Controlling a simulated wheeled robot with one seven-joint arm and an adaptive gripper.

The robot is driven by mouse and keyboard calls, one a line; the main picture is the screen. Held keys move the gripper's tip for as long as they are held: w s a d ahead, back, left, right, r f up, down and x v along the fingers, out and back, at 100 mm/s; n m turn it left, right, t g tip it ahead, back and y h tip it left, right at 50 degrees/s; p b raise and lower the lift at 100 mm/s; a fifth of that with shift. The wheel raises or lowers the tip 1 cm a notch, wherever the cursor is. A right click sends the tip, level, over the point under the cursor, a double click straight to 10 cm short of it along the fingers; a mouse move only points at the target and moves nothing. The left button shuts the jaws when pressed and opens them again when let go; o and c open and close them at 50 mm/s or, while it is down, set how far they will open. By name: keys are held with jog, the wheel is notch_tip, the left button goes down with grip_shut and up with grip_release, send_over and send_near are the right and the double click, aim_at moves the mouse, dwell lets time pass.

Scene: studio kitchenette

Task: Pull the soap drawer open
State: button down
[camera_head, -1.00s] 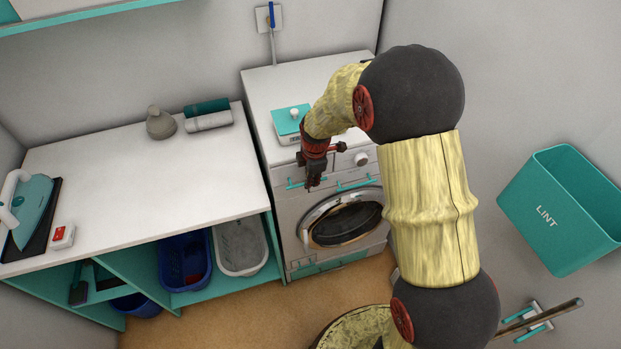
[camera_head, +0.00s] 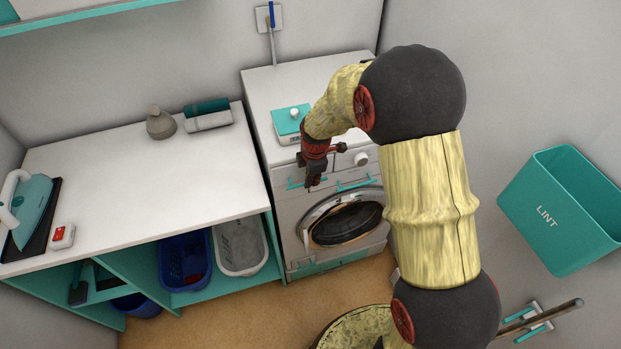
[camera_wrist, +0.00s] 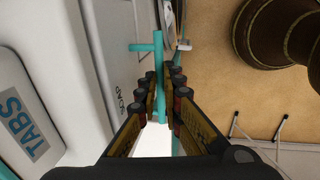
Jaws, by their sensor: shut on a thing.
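The soap drawer (camera_wrist: 122,60) is in the white front of the washing machine (camera_head: 290,212), with a dark label on it in the wrist view. Its teal bar handle (camera_wrist: 158,65) runs between my fingers in the wrist view. In the head view, part of a teal handle (camera_head: 293,185) shows just left of my gripper (camera_head: 312,186). My gripper also shows in the wrist view (camera_wrist: 163,88), shut on the handle. The drawer front looks close to the machine's front; I cannot tell whether any gap has opened. My fingers hide part of the handle.
A second teal handle (camera_head: 357,184) is just right of my gripper, above the round door (camera_head: 345,222). A box marked TABS (camera_wrist: 25,120) sits on the machine top. A white-topped counter (camera_head: 140,185) stands left; a lint bin (camera_head: 560,210) hangs right.

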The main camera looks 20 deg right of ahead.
jog(key=s, duration=1.7)
jog(key=shift+s+p, duration=0.35)
jog(key=c, duration=2)
grip_release()
jog(key=shift+o, duration=0.4)
notch_tip(320, 180, up, 12)
jog(key=s, duration=0.2)
jog(key=shift+s, duration=0.15)
jog(key=shift+f, duration=0.15)
